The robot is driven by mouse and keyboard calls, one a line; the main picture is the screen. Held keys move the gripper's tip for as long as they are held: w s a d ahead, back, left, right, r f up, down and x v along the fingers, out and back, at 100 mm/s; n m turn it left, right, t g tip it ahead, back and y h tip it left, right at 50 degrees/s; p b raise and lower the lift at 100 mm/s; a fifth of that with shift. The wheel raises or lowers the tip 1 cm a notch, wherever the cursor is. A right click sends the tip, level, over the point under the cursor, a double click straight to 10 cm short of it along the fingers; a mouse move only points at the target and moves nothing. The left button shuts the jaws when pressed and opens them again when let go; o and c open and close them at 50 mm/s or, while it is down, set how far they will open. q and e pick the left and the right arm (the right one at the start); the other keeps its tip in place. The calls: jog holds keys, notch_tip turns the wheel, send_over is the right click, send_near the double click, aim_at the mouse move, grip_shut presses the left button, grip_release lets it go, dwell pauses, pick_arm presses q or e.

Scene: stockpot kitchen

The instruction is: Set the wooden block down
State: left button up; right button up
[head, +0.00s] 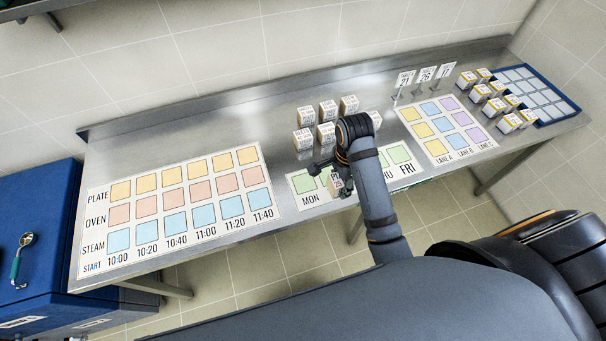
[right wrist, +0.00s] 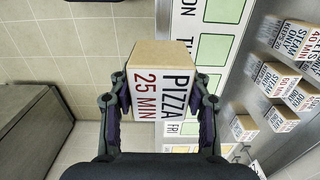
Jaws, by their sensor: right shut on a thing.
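The wooden block (right wrist: 160,70), labelled "PIZZA 25 MIN", is held between the two fingers of my right gripper (right wrist: 161,98) in the right wrist view. In the head view the block (head: 335,184) shows under the gripper (head: 328,170), over the front part of the weekday mat (head: 312,199), just right of the MON cell. My arm hides part of the mat's middle. I cannot tell whether the block touches the mat. My left gripper is in neither view.
Several labelled blocks (head: 327,110) stand behind the weekday mat. A time chart (head: 180,205) lies left, and a lane chart (head: 443,128) lies right. Further right are more blocks and a blue tray (head: 572,112). The steel table's front edge is close to the held block.

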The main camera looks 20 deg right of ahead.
jog(key=shift+w+a+f+b, duration=0.7)
jog(key=shift+w+f, duration=0.15)
jog(key=shift+w, duration=0.1)
jog(key=w+a+f+p, duration=0.1)
jog(key=w+a+p, duration=0.15)
jog(key=w, duration=0.25)
send_over(305, 183)
jog(key=f, duration=0.5)
jog(key=shift+s+d+f, duration=0.25)
jog(key=shift+s, duration=0.1)
jog(key=shift+w+a+f, duration=0.1)
jog(key=shift+w+f, duration=0.05)
jog(key=shift+f, duration=0.15)
jog(key=shift+w+a+f, duration=0.1)
jog(key=shift+f, duration=0.2)
jog(key=shift+w+a+f, duration=0.15)
jog(key=shift+w+f, duration=0.05)
notch_tip(305, 183, down, 3)
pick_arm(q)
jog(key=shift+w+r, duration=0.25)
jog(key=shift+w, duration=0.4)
pick_arm(e)
jog(key=shift+f, duration=0.1)
